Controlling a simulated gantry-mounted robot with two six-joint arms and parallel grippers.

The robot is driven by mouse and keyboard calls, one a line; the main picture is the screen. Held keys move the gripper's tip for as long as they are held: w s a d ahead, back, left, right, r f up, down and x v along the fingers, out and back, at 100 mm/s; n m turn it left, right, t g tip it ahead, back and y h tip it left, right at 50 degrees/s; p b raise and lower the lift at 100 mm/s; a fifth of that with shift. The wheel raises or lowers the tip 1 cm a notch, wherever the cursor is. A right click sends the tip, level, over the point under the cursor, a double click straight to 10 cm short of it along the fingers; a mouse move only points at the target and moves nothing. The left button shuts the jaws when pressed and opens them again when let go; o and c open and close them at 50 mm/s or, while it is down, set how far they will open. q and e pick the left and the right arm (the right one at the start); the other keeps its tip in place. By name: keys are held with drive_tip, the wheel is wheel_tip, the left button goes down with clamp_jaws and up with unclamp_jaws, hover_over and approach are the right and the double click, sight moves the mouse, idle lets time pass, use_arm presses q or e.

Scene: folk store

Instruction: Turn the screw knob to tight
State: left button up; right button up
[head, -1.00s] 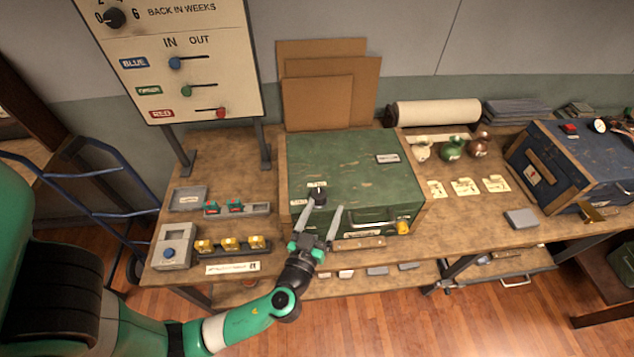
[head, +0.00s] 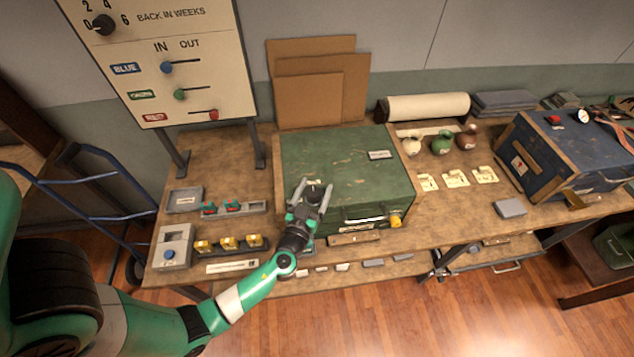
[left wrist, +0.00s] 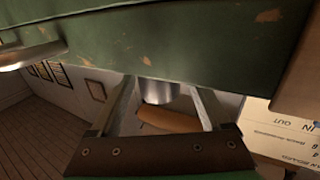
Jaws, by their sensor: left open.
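The green box (head: 345,165) stands on the workbench. In the left wrist view, a grey metal cylinder (left wrist: 160,92) that looks like the knob shows between the open fingers (left wrist: 163,85), close to the green surface. I cannot tell whether a finger touches it. The knob's marking is too small to read. My right gripper is not in view.
Vases (head: 440,143) and a blue chest (head: 560,155) are to the right.

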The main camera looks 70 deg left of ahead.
use_arm(q)
drive_tip(key=shift+x, duration=1.05)
